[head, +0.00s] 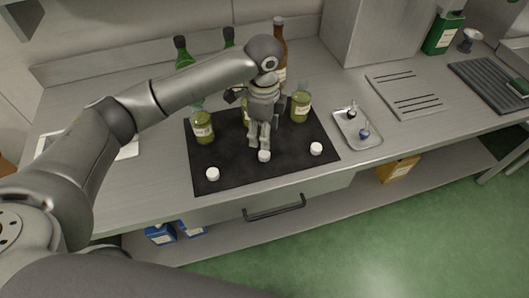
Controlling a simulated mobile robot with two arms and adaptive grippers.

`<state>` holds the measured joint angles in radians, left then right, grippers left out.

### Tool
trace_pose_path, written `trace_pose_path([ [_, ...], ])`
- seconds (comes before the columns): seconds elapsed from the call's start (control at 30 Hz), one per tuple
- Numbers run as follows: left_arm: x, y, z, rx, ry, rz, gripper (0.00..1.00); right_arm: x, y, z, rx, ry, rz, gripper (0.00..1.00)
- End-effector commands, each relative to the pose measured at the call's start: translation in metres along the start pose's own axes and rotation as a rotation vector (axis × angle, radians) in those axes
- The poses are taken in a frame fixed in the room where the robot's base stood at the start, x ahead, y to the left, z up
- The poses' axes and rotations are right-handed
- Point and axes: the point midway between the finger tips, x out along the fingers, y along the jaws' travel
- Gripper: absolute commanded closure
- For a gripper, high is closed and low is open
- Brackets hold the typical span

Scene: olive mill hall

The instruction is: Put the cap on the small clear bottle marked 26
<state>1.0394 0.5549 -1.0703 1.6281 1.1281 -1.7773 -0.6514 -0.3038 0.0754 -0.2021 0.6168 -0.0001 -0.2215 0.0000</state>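Three small clear bottles with yellow-green oil stand on a black mat (226,177): a left one (203,128), a middle one (246,117) largely hidden behind my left gripper, and a right one (301,108). Their label numbers are too small to read. Three white caps lie along the mat's front: a left cap (212,174), a middle cap (264,156) and a right cap (316,148). My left gripper (259,146) points down just above and behind the middle cap, its fingers a little apart with nothing visible between them. My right gripper is out of view.
Green bottles (182,55) and a tall brown bottle (280,50) stand behind the mat. To the right are a metal tray (372,139) with small items, a slotted plate (408,93) and a dark ribbed tray (490,84). A drawer handle (274,209) sticks out below the counter's front edge.

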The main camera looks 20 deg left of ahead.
Motion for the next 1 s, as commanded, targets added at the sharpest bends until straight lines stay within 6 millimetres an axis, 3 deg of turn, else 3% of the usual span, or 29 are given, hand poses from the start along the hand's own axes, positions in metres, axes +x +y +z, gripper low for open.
trace_pose_path([
  [0.2,0.025,0.000,0.000,0.000,0.001,0.000,0.46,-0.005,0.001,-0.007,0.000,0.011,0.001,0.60],
  [0.57,0.028,0.001,-0.001,0.000,0.001,0.000,0.46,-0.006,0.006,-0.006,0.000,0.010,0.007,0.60],
  [0.77,0.052,0.007,-0.004,0.000,-0.001,0.004,0.46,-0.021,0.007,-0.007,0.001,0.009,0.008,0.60],
  [1.0,0.078,0.007,-0.004,0.000,0.000,-0.001,0.46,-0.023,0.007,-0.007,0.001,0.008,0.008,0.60],
])
